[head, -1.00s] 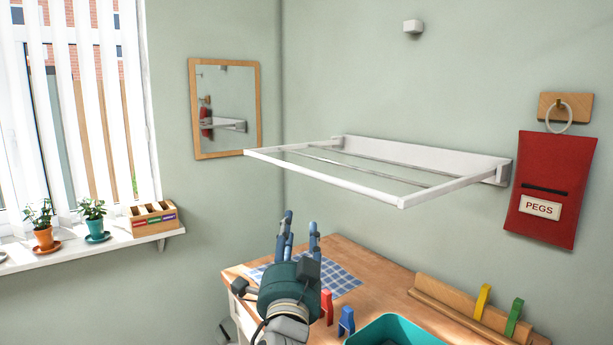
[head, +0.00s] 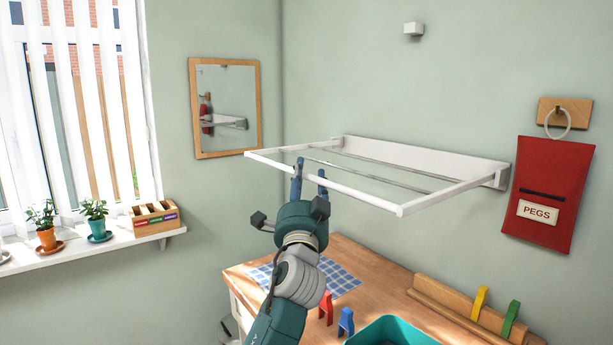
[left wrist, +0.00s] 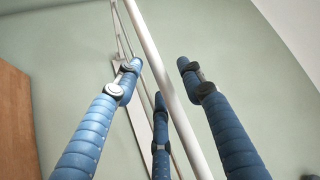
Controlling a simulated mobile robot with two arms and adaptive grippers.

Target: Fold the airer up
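The white wall airer (head: 425,153) stands out level from the wall in the head view, with its front bar (head: 345,188) toward me and thin rails behind. My left gripper (head: 310,178) is at the front bar, left of its middle, with blue fingers pointing up. In the left wrist view the airer's bar (left wrist: 165,80) runs between the open fingers of my left gripper (left wrist: 160,85). The fingers are spread apart on both sides of the bar; I cannot tell whether any touches it. My right gripper is not in view.
Below is a wooden worktop (head: 385,290) with a checked cloth (head: 335,280), a red peg (head: 326,308), a blue peg (head: 346,322) and a teal tub (head: 395,330). A red peg bag (head: 550,185) hangs right of the airer.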

